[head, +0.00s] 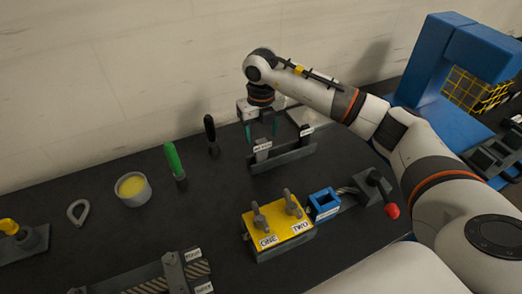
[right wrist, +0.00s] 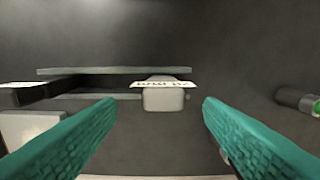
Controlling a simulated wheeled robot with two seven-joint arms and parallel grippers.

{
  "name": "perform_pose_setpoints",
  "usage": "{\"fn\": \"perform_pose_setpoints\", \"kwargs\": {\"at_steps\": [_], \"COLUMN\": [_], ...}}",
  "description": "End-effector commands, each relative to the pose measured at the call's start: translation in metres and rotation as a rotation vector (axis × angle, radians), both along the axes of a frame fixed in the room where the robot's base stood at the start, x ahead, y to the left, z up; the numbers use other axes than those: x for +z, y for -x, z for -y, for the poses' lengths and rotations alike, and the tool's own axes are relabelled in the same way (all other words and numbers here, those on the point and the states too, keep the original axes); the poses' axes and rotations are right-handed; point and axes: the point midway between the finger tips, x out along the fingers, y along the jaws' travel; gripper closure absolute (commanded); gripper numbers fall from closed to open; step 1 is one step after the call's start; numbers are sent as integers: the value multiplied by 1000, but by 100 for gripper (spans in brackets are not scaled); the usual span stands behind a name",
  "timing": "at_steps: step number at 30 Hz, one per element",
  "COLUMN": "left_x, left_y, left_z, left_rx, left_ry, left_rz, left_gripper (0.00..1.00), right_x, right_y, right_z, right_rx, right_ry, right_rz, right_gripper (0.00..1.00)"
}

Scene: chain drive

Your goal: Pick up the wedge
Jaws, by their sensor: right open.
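A small light grey block with a white label (head: 262,153), seemingly the wedge, stands in a dark grey rack (head: 290,160) near the wall. I cannot read its label. In the right wrist view the block (right wrist: 163,99) lies centred between the fingers, with gaps on both sides. My right gripper (head: 261,132) points down just above the block, its teal fingers open and empty. In the right wrist view the gripper (right wrist: 159,105) spans wider than the block. My left gripper is not in view.
A dark labelled piece (head: 305,131) stands in the same rack, to the right. A yellow box marked ONE and TWO (head: 278,228) and a blue open box (head: 324,202) are in front.

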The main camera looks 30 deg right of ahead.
Motion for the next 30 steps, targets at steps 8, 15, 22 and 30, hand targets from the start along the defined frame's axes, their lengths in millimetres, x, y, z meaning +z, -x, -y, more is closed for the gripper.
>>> {"fn": "perform_pose_setpoints", "kwargs": {"at_steps": [8, 15, 22, 30], "left_x": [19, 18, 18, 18], "left_y": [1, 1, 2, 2], "left_z": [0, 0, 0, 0], "left_rx": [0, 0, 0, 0], "left_ry": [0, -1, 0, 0], "left_rz": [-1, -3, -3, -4], "left_gripper": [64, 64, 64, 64], "right_x": [-37, -42, -42, -40], "right_y": [6, 6, 6, 5], "right_z": [-3, -3, -3, -3], "right_rx": [0, 0, 0, 0], "right_ry": [0, -1, -1, -2], "right_rz": [-4, -1, -1, 1], "right_gripper": [38, 38, 68, 100]}}
